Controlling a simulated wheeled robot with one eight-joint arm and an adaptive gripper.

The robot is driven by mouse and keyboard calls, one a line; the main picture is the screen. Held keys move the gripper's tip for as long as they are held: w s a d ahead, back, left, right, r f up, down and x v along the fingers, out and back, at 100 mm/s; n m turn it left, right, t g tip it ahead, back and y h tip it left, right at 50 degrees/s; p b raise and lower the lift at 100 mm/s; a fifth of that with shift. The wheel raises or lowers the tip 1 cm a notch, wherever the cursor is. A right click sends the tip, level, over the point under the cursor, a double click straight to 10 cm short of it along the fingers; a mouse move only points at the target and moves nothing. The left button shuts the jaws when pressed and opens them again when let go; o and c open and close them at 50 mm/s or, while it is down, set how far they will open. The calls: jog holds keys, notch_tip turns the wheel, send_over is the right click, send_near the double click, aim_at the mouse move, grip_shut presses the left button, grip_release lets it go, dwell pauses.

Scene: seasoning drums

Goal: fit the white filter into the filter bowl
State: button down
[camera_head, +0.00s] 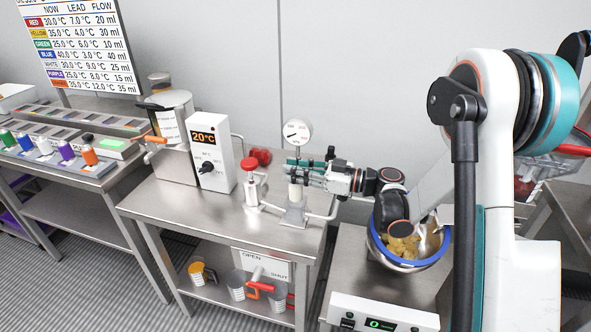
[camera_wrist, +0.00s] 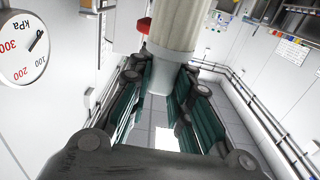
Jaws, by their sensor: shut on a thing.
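The white filter (camera_head: 295,190) is upright at the right side of the middle steel table. In the wrist view it is a cream ribbed cylinder (camera_wrist: 176,22) with a smooth white end between my fingers. My gripper (camera_head: 304,171) comes in from the right and is shut on that end; its teal finger pads show in the wrist view (camera_wrist: 160,100). A grey metal fitting (camera_head: 294,212), which looks like the filter bowl, stands in the pipe line directly below the filter. I cannot tell whether the filter's lower end is inside it or just above.
A pressure gauge (camera_head: 297,133) stands close behind my gripper. A red-topped valve (camera_head: 249,172) and a white temperature box (camera_head: 211,152) are to the left. A blue-rimmed mixing bowl (camera_head: 441,240) sits below my arm. The table's front left is clear.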

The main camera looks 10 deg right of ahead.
aim_at(296, 186)
jog(key=shift+f, duration=2.95)
jog(key=shift+r, duration=0.15)
jog(key=shift+r+p, duration=1.55)
jog(key=shift+r, duration=1.15)
jog(key=shift+b, duration=0.65)
jog(key=shift+f+b, duration=0.9)
jog(key=shift+f, duration=0.35)
